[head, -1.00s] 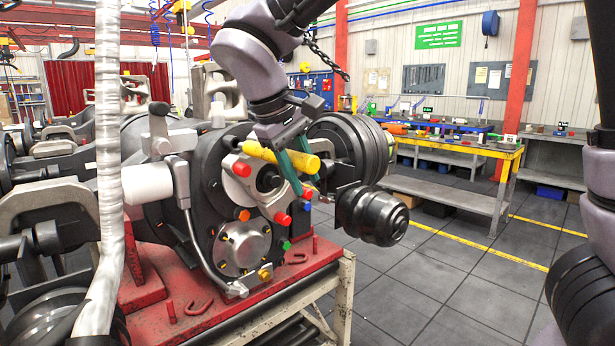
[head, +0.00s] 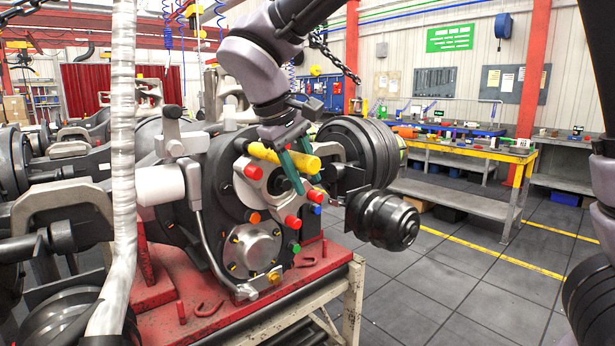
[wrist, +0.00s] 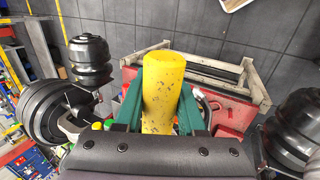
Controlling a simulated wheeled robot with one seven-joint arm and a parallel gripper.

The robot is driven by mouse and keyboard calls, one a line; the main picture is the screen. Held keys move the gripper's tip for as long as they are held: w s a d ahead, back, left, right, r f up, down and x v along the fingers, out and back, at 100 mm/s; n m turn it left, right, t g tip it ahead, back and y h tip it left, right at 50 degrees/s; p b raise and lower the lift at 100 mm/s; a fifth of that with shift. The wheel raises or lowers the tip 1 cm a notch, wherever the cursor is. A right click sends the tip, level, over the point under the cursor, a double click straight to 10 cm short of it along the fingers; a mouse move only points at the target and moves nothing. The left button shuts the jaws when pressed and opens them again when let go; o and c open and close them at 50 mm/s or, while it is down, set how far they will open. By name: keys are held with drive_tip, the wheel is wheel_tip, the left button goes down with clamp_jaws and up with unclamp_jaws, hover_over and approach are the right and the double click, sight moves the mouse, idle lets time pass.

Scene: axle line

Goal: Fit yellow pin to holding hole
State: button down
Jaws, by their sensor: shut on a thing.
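The yellow pin (head: 285,157) is a thick, scuffed yellow cylinder, held roughly level in front of the axle housing's face. My gripper (head: 308,187) is shut on it, with teal fingers on both sides. In the wrist view the pin (wrist: 163,95) points away between the two fingers (wrist: 162,112). A grey plate (head: 262,200) on the housing, with red pins in it, is just behind and below the pin. A dark round opening in that plate is partly covered by my fingers. I cannot tell which hole is the holding hole. The pin appears apart from the housing.
Red pins (head: 252,172), an orange pin (head: 254,217), a green pin (head: 295,248) and a blue pin (head: 317,210) stick out of the housing. A black ribbed hub (head: 388,222) stands at right. The red stand (head: 215,300) lies below. The floor (head: 460,275) at right is clear.

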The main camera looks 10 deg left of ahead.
drive_tip(key=shift+w+a, duration=0.75)
drive_tip(key=shift+a, duration=0.15)
drive_tip(key=shift+c, duration=2.1)
unclamp_jaws()
drive_tip(key=shift+r, duration=0.1)
drive_tip(key=v, duration=1.1)
drive_tip(key=w+d+r+m+g+y, duration=0.1)
drive_tip(key=w+d+m, duration=0.15)
drive_tip(key=d, duration=0.65)
drive_tip(key=w+d+m+g+y, duration=0.15)
drive_tip(key=w+d, duration=0.25)
drive_tip(key=d, duration=0.6)
drive_tip(key=s+d+f+m+t+y, duration=0.1)
drive_tip(key=s+d+m+t, duration=0.1)
drive_tip(key=d, duration=0.5)
drive_tip(key=s+d+f+m+t+y, duration=0.1)
drive_tip(key=s+d+m, duration=0.1)
drive_tip(key=d+m, duration=0.2)
drive_tip(key=s+d+f+m+t+y, duration=0.1)
drive_tip(key=d+m, duration=0.3)
drive_tip(key=d, duration=0.6)
drive_tip(key=shift+s+f+t, duration=0.4)
drive_tip(key=shift+f+t, duration=0.1)
drive_tip(key=shift+t, duration=0.35)
